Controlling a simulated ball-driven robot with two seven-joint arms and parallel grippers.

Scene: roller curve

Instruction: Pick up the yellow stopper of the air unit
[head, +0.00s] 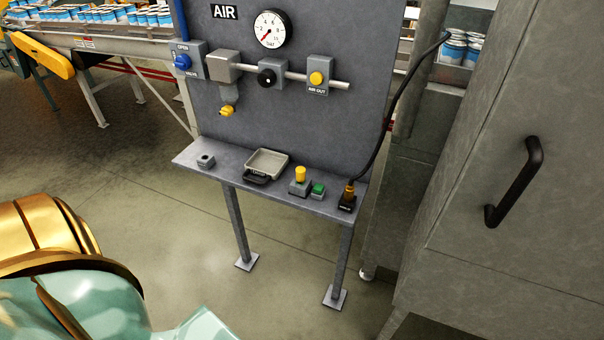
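The air unit is a grey upright panel (230,45) marked AIR, with a narrow shelf (225,178) on legs. A yellow cylindrical piece (300,174) stands upright in a grey block on the shelf, and looks like the stopper. Two other yellow parts are on the panel: a round one (316,78) on the AIR OUT block and a small one (227,110) below the grey filter body. I cannot tell for certain which one the task means. Neither gripper is in view; only gold and teal parts of my body show at lower left.
The shelf also bears a tray (267,163), a green button (318,190), a small grey block with a hole (206,161) and a cable plug (349,192). A black cable (384,130) hangs at right. A grey cabinet (490,150) stands right. The floor in front is clear.

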